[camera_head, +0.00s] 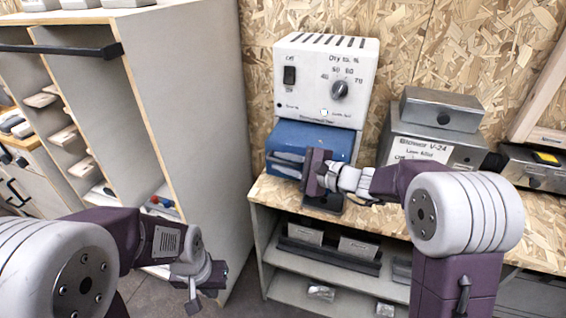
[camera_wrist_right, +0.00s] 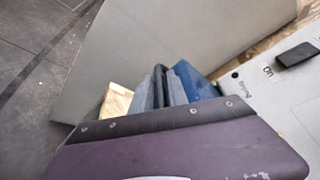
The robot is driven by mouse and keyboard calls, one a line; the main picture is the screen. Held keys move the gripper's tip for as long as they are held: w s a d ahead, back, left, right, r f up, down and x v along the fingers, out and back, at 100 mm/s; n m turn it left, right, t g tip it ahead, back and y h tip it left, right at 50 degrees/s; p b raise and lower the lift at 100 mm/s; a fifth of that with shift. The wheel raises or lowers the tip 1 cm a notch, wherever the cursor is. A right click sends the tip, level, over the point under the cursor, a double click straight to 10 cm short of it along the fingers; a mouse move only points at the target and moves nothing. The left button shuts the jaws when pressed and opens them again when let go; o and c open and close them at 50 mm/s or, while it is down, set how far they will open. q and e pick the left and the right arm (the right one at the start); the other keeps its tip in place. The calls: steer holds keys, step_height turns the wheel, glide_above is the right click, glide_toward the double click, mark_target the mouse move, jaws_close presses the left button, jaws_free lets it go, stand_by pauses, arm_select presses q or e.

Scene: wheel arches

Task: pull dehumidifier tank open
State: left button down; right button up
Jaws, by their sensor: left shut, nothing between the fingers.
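The dehumidifier (camera_head: 325,75) is a white box with a switch and a dial, standing on the bench against the board wall. Its blue tank (camera_head: 325,134) is at the bottom front and appears to stand out from the white housing; how far is unclear. It also shows in the right wrist view (camera_wrist_right: 199,84). My right gripper (camera_head: 288,165) is at the tank's front. In the right wrist view its grey fingers (camera_wrist_right: 163,90) lie on both sides of a dark bar, apparently the tank's handle; their grip is unclear. My left gripper (camera_head: 197,283) is shut and empty, low at left.
A tall cabinet (camera_head: 190,100) stands close left of the dehumidifier. A grey metal box (camera_head: 440,108) sits on a labelled unit (camera_head: 425,150) to the right. The bench (camera_head: 270,192) has open shelves below with small boxes. Floor is free between cabinet and bench.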

steer(key=v, duration=0.9)
